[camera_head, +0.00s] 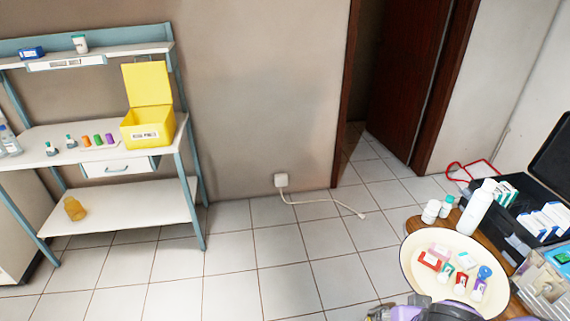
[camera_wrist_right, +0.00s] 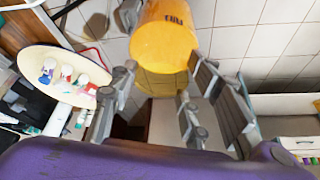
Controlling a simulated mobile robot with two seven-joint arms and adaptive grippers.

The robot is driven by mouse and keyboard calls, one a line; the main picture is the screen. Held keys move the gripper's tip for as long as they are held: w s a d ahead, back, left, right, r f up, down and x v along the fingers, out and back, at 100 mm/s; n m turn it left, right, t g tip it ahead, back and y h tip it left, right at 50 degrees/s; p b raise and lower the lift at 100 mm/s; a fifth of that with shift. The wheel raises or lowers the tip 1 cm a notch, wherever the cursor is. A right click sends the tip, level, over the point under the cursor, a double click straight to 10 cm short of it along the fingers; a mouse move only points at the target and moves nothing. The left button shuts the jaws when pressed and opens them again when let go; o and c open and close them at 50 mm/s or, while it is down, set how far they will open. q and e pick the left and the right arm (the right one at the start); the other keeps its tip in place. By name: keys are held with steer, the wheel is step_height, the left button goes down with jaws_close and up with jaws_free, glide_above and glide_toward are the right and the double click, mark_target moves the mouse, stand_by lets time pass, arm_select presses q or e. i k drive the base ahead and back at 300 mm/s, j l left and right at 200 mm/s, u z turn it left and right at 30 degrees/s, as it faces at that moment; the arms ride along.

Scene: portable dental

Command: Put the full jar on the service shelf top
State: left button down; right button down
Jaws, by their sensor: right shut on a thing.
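An orange-yellow jar (camera_wrist_right: 166,35) with short dark lettering is between the fingers of my right gripper (camera_wrist_right: 160,68) in the right wrist view. The gripper is shut on it. The jar's far end is cut off by the frame. In the head view only part of my purple and grey right arm shows at the bottom edge, and the held jar is not seen there. The blue-framed white shelf unit stands at the left, with its narrow top shelf (camera_head: 130,49) far from my right arm. A similar orange jar (camera_head: 75,208) stands on its lowest shelf. My left gripper is not in view.
The top shelf holds a blue box (camera_head: 32,53) and a white cup (camera_head: 80,44). A yellow bin (camera_head: 148,130) with a raised lid and small bottles occupy the worktop. A round cream tray (camera_head: 413,268) and black case crowd the right table. Tiled floor between is clear except a white cord (camera_head: 325,202).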

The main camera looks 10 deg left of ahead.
mark_target(38, 151)
steer(key=j+u, duration=0.1)
steer(key=u, duration=0.25)
steer(key=i+j+u, duration=0.1)
steer(key=u, duration=0.25)
steer(key=i+u, duration=0.1)
steer(key=u, duration=0.2)
steer(key=i+j+u, duration=0.2)
steer(key=u, duration=0.3)
steer(key=i+j+u, duration=0.1)
steer(key=i+u, duration=0.2)
steer(key=u, duration=0.2)
steer(key=i+u, duration=0.35)
steer(key=i+l+u, duration=0.2)
steer(key=u, duration=0.15)
steer(key=i+l+u, duration=0.25)
steer(key=i+l, duration=0.35)
steer(key=i, duration=0.15)
steer(key=i+l, duration=0.65)
steer(key=i, duration=0.1)
